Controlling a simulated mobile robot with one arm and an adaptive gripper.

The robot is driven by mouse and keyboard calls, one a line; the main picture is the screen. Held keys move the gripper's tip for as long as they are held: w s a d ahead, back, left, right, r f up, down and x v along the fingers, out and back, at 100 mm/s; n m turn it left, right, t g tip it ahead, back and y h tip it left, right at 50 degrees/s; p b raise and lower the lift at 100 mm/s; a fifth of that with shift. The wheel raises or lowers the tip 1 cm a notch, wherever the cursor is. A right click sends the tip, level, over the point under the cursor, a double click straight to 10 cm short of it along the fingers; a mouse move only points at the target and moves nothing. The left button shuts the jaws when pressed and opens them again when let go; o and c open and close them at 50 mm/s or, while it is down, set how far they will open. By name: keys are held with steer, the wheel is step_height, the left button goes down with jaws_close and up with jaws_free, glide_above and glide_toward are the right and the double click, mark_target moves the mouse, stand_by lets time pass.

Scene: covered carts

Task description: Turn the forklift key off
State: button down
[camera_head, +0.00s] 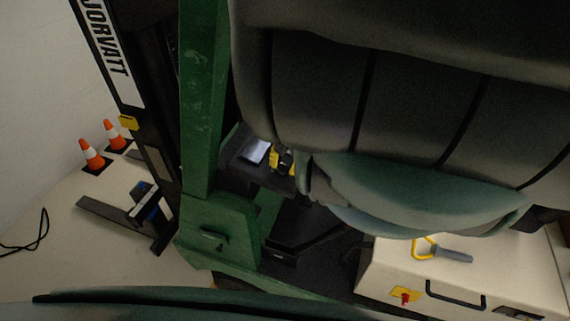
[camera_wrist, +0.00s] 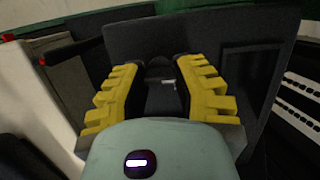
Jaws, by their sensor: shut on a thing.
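The green forklift (camera_head: 205,110) fills the left middle of the head view, with its dark dashboard (camera_head: 240,172) beyond my arm. My gripper (camera_head: 283,160) is at that dashboard, mostly hidden behind my arm. In the wrist view its yellow ribbed fingers (camera_wrist: 163,76) stand on either side of a small dark piece with a light metallic glint, which appears to be the key (camera_wrist: 168,83). My gripper is shut on it. The key is small and dark, so its exact turn angle cannot be told.
A small grey screen (camera_head: 255,150) is beside my gripper. A white box-like body (camera_head: 385,265) with a black handle and red button is at lower right. Orange cones (camera_head: 92,155) stand on the floor at left. The green post is close to my arm.

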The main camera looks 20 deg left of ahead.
steer(key=shift+s, duration=0.25)
steer(key=c, duration=0.7)
jaws_free()
steer(key=shift+o, duration=0.2)
steer(key=shift+w, duration=0.1)
steer(key=shift+w+d+r, duration=0.1)
steer(key=shift+w+r, duration=0.1)
steer(key=shift+r, duration=0.4)
steer(key=v, duration=1)
steer(key=shift+r, duration=0.35)
